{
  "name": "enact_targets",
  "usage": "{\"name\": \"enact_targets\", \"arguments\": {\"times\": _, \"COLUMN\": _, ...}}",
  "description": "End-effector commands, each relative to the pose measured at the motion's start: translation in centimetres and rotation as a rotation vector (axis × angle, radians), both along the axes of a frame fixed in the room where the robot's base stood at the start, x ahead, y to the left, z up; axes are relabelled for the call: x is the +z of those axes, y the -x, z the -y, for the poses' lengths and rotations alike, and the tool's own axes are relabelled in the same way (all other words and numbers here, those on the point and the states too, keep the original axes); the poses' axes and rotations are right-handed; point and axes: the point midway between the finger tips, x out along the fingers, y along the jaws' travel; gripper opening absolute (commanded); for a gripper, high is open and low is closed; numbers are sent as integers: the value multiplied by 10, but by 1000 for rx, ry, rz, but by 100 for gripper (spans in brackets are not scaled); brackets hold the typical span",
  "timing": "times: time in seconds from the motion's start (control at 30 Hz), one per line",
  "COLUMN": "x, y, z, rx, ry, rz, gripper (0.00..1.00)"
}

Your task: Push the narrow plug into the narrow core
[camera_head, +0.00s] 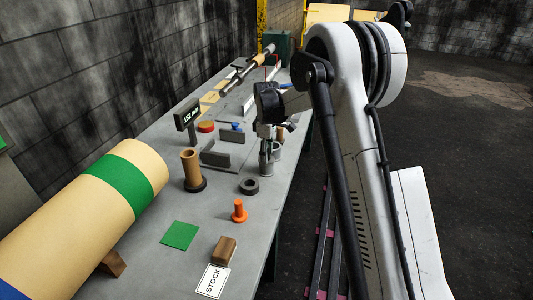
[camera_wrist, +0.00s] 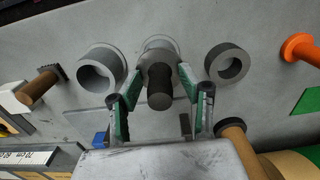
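A dark brown flanged plug (camera_wrist: 160,92) stands between my gripper's fingers in the wrist view, over a grey ring-shaped holder (camera_wrist: 160,42). I cannot tell which piece is the narrow plug. My gripper (camera_wrist: 160,76) has its green pads on both sides of the flange, with small gaps showing; it looks open. In the head view my gripper (camera_head: 267,150) points down at the grey cups (camera_head: 266,166), and hides the plug. A brown tube core (camera_head: 192,165) stands upright on a dark base to the left; its end shows in the wrist view (camera_wrist: 232,133).
A dark grey ring (camera_head: 249,186) and an orange plug (camera_head: 238,211) lie nearer the front. A grey ring (camera_wrist: 100,70) is left of my gripper in the wrist view. A grey bracket (camera_head: 218,158), a display (camera_head: 187,115) and a large roll (camera_head: 90,220) occupy the table's left side.

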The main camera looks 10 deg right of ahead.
Motion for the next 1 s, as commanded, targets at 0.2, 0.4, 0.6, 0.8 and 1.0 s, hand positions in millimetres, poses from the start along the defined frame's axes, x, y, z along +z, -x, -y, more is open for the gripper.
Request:
{"name": "enact_targets", "arguments": {"times": 0.2, "x": 0, "y": 0, "z": 0, "rx": 0, "ry": 0, "rz": 0, "gripper": 11}}
{"name": "enact_targets", "arguments": {"times": 0.4, "x": 0, "y": 0, "z": 0, "rx": 0, "ry": 0, "rz": 0, "gripper": 0}}
{"name": "enact_targets", "arguments": {"times": 0.6, "x": 1, "y": 0, "z": 0, "rx": 0, "ry": 0, "rz": 0, "gripper": 0}}
{"name": "enact_targets", "arguments": {"times": 0.8, "x": 2, "y": 0, "z": 0, "rx": 0, "ry": 0, "rz": 0, "gripper": 0}}
{"name": "enact_targets", "arguments": {"times": 1.0, "x": 6, "y": 0, "z": 0, "rx": 0, "ry": 0, "rz": 0, "gripper": 0}}
